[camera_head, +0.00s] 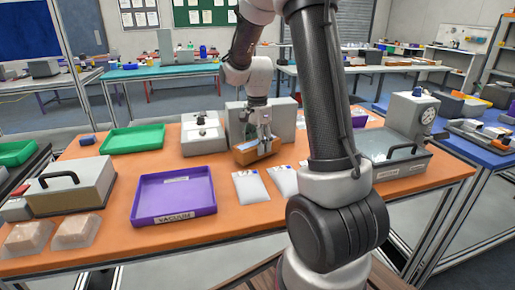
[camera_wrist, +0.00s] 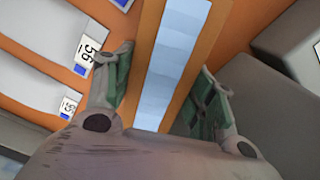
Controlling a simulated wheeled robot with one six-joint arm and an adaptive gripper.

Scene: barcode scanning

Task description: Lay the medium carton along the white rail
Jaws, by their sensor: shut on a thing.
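The carton (camera_head: 256,155), orange-brown with a pale blue strip on top, is in my gripper (camera_head: 263,141) at the back middle of the orange table. In the wrist view the carton's pale blue strip (camera_wrist: 174,62) runs between the two green-padded fingers of my gripper (camera_wrist: 165,60). The fingers are shut on the carton, one on each side. I cannot tell whether the carton touches the table. I cannot make out the white rail for certain in either view.
White cards (camera_head: 250,187) with number labels lie just in front of the carton. A grey box (camera_head: 237,116) stands close behind it, and a white device (camera_head: 203,137) to the left. A purple tray (camera_head: 174,209) and a green tray (camera_head: 134,140) lie further left.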

